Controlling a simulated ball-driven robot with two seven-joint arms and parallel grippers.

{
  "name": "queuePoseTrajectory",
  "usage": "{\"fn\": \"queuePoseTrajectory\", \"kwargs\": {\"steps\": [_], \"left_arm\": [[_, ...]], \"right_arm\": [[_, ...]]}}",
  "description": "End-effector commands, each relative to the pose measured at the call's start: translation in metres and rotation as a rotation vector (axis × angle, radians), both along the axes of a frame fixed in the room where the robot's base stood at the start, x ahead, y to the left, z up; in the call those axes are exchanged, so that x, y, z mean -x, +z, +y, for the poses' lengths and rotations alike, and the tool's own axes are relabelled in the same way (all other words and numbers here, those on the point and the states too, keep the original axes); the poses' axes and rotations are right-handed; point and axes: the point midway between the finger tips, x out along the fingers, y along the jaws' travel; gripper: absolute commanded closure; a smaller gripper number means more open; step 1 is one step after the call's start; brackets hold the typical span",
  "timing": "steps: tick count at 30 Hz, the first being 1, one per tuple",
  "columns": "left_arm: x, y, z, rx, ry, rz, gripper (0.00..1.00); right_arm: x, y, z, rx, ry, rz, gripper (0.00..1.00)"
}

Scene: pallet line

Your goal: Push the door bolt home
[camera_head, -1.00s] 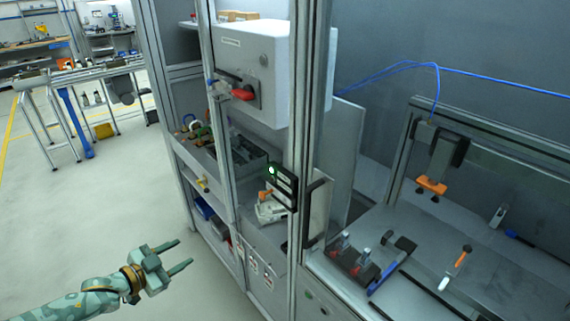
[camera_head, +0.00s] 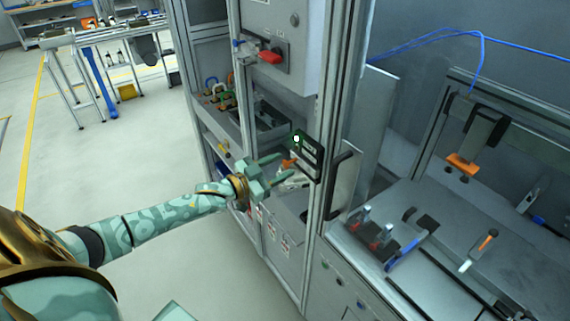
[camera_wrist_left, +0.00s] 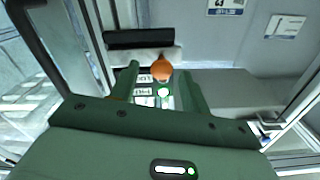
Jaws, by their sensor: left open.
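The door bolt shows as an orange knob (camera_head: 288,164) beside the black latch box (camera_head: 309,158) on the cabinet's door post. A small green light glows on that box. My left gripper (camera_head: 287,165) is open, with its two fingers pointing at the knob. In the left wrist view the round orange knob (camera_wrist_left: 161,69) appears between and just beyond the open left gripper's fingertips (camera_wrist_left: 158,72). I cannot tell whether a finger touches it. The bolt's rod and its socket are mostly hidden. My right gripper is not in view.
A grey electrical box with a red handle (camera_head: 270,57) is above the latch. Shelves with padlocks (camera_head: 218,92) stand behind my left gripper. A bench with clamps (camera_head: 374,235) lies to the right of the post.

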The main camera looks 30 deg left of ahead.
Motion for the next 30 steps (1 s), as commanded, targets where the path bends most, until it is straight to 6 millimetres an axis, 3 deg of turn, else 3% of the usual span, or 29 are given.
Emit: {"fn": "queuePoseTrajectory", "kwargs": {"steps": [6,15,20,25,30], "left_arm": [[-0.02,0.0,-0.008,0.0,0.001,0.0,0.54],[-0.022,-0.001,-0.009,-0.001,0.001,0.002,0.54],[-0.022,-0.001,-0.009,0.0,0.001,0.001,0.98],[-0.02,0.0,-0.013,0.001,-0.001,0.002,1.0],[-0.009,0.003,-0.039,0.004,-0.002,0.003,1.0]], "right_arm": [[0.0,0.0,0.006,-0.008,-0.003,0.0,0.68],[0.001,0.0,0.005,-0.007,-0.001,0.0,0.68],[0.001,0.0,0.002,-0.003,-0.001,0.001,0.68],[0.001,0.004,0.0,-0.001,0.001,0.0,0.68],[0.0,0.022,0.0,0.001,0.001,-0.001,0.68]]}}
